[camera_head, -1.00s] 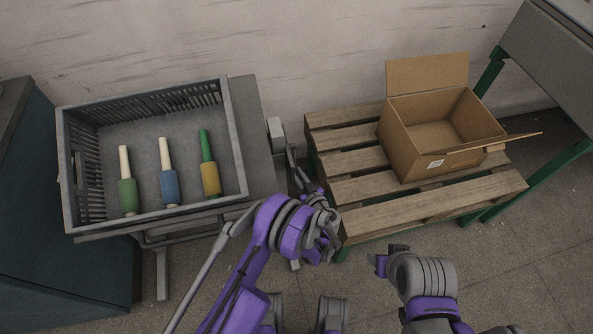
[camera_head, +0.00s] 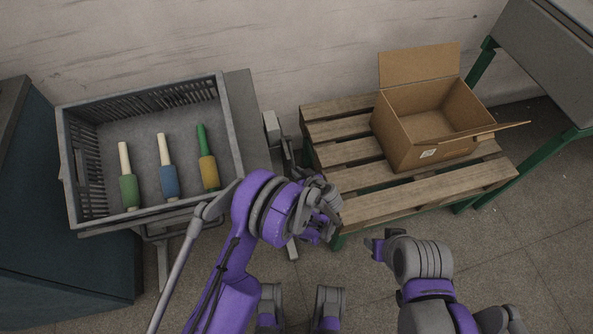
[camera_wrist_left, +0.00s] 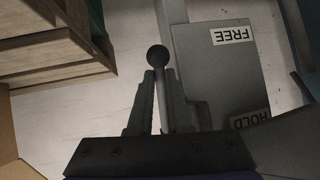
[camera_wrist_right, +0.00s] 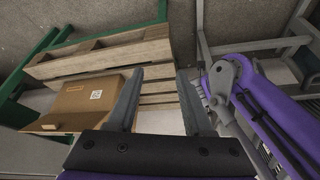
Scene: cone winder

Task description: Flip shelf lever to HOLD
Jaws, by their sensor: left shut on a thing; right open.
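The shelf lever is a thin grey rod with a dark ball knob (camera_wrist_left: 157,56), seen in the left wrist view. My left gripper (camera_wrist_left: 160,76) is shut on the lever, with the knob sticking out past the fingertips. Beside it is a grey plate (camera_wrist_left: 222,75) with a FREE label (camera_wrist_left: 233,35) toward the top and a HOLD label (camera_wrist_left: 249,119) lower down, partly hidden by my gripper. Which label the lever is set to I cannot tell. In the head view, my left wrist hides most of the lever. My right gripper (camera_wrist_right: 160,74) is open and empty.
A grey crate (camera_head: 231,125) with three coloured bobbins stands at the left. An open cardboard box (camera_head: 400,145) sits on a wooden pallet (camera_head: 400,203) right of the lever. A green-legged table (camera_head: 545,70) stands far right. Floor in front of the pallet is clear.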

